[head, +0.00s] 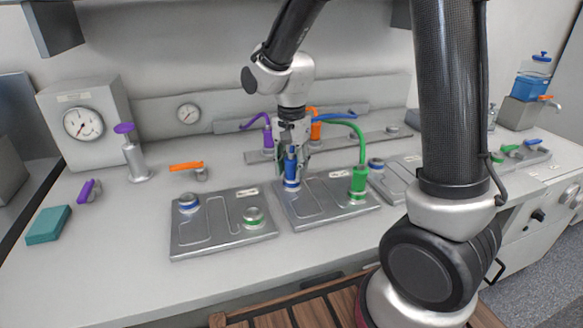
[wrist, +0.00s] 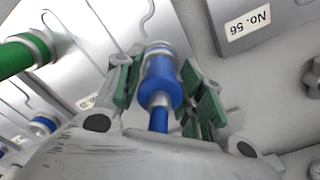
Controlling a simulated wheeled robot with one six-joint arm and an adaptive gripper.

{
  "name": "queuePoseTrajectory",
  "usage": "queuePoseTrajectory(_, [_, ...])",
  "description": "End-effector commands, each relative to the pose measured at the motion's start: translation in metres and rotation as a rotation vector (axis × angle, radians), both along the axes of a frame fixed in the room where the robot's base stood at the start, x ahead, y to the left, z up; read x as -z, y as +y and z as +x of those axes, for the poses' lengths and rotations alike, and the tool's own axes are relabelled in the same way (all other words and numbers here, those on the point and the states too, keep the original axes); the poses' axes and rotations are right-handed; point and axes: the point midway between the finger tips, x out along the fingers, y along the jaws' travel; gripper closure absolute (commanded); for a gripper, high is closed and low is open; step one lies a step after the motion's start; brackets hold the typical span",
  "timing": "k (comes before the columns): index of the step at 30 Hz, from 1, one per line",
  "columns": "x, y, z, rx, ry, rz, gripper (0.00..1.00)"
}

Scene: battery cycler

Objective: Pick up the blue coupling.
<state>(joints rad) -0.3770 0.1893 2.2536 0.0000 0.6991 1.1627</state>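The blue coupling (head: 291,168) stands upright on the blue-ringed port at the left rear of the middle metal plate (head: 318,207). It also shows in the wrist view (wrist: 160,82), with its blue hose (wrist: 159,120) running toward my wrist. My gripper (head: 294,172) points down over it. In the wrist view my gripper (wrist: 160,78) has its green-padded fingers on both sides of the coupling. The fingers look open, with a narrow gap at the left. Contact at the right pad is hard to judge.
A green coupling (head: 358,182) with a green hose stands on the same plate, to the right. Purple (head: 268,135) and orange (head: 315,127) couplings stand behind. Another plate (head: 222,232) lies left. A teal block (head: 48,225) lies far left; the front left counter is clear.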

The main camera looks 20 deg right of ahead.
Motion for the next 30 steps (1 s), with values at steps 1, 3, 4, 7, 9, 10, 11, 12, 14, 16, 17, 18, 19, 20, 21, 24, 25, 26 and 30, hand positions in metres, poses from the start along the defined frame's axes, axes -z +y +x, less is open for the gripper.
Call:
queuePoseTrajectory(1, [0.000,0.000,0.000,0.000,0.000,0.000,0.77])
queuePoseTrajectory(3, [0.000,0.000,0.000,0.000,0.000,0.000,0.89])
queuePoseTrajectory(4, [0.000,0.000,0.000,0.000,0.000,0.000,0.95])
queuePoseTrajectory(7, [0.000,0.000,0.000,0.000,-0.001,0.001,0.98])
queuePoseTrajectory(9, [0.000,0.000,0.000,0.000,-0.001,0.001,0.99])
queuePoseTrajectory(10, [0.000,0.000,0.000,0.000,-0.001,0.001,0.99])
queuePoseTrajectory(11, [-0.001,0.000,0.000,0.000,-0.001,0.001,0.99])
queuePoseTrajectory(12, [-0.002,0.000,0.000,0.000,-0.001,0.000,0.99])
queuePoseTrajectory(14, [-0.007,0.000,0.001,0.000,-0.004,0.001,0.99])
queuePoseTrajectory(16, [-0.017,0.000,0.001,0.000,-0.006,0.001,0.99])
queuePoseTrajectory(17, [-0.022,0.001,0.002,0.000,-0.007,0.003,0.99])
queuePoseTrajectory(18, [-0.031,0.000,0.001,0.000,-0.007,0.003,0.99])
queuePoseTrajectory(19, [-0.037,0.001,0.002,0.000,-0.007,0.003,0.99])
queuePoseTrajectory(20, [-0.044,0.001,0.002,0.000,-0.007,0.003,0.99])
queuePoseTrajectory(21, [-0.053,0.000,0.001,0.000,-0.007,0.003,0.99])
queuePoseTrajectory(24, [-0.073,0.000,0.001,0.000,-0.006,0.002,0.99])
queuePoseTrajectory(25, [-0.078,0.000,0.001,0.000,-0.005,0.002,0.99])
queuePoseTrajectory(26, [-0.083,0.000,0.001,0.000,-0.004,0.001,0.99])
queuePoseTrajectory(30, [-0.097,0.000,0.000,0.000,-0.003,0.001,0.99])
